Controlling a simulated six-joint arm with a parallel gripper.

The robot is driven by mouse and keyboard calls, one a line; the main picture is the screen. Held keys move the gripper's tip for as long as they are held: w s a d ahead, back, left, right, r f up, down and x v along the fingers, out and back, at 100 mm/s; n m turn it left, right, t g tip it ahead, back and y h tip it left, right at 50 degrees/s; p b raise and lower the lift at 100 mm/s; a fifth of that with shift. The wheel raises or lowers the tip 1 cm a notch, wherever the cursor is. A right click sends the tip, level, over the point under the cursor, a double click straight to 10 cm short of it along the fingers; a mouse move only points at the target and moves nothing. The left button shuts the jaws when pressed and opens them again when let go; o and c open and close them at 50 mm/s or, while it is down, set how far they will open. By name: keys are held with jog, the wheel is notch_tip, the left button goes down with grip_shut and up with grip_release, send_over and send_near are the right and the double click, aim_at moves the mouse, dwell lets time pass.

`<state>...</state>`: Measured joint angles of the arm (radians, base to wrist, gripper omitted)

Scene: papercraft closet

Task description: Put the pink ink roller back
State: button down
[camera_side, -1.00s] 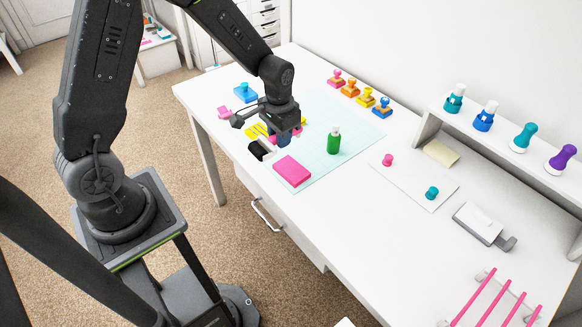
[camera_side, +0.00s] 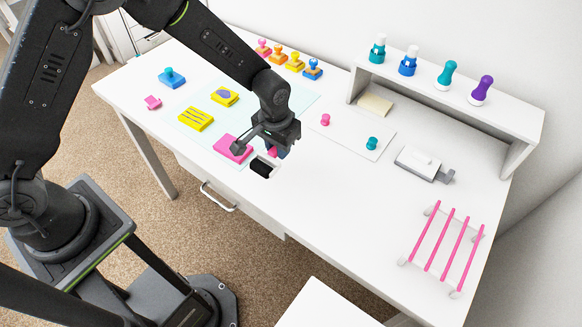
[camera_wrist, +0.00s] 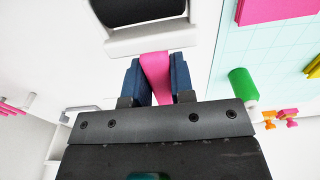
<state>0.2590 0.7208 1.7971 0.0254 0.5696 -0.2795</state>
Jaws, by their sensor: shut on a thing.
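My gripper (camera_side: 278,143) is shut on the pink handle of the ink roller (camera_wrist: 155,68). The roller's black drum in a white frame (camera_side: 262,168) points toward the desk's front edge in the side view. It is just right of the pink block (camera_side: 232,148). I cannot tell whether the drum touches the desk. In the wrist view my gripper (camera_wrist: 155,85) has its blue fingers on both sides of the handle, with the drum beyond them. A rack of pink bars (camera_side: 445,245) stands at the right end of the desk.
A green bottle (camera_wrist: 241,85) stands close by, hidden behind my arm in the side view. Yellow blocks (camera_side: 196,119) lie on the mat. A white card (camera_side: 350,135) with two small stamps and a grey-white tool (camera_side: 425,163) lie further right. The desk before the rack is clear.

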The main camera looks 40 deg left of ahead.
aim_at(292, 176)
jog(key=d+f, duration=0.2)
jog(key=d, duration=0.1)
jog(key=shift+w+d, duration=0.2)
jog(key=shift+f, duration=2.05)
jog(key=shift+f, duration=0.15)
jog(key=c, duration=1)
grip_release()
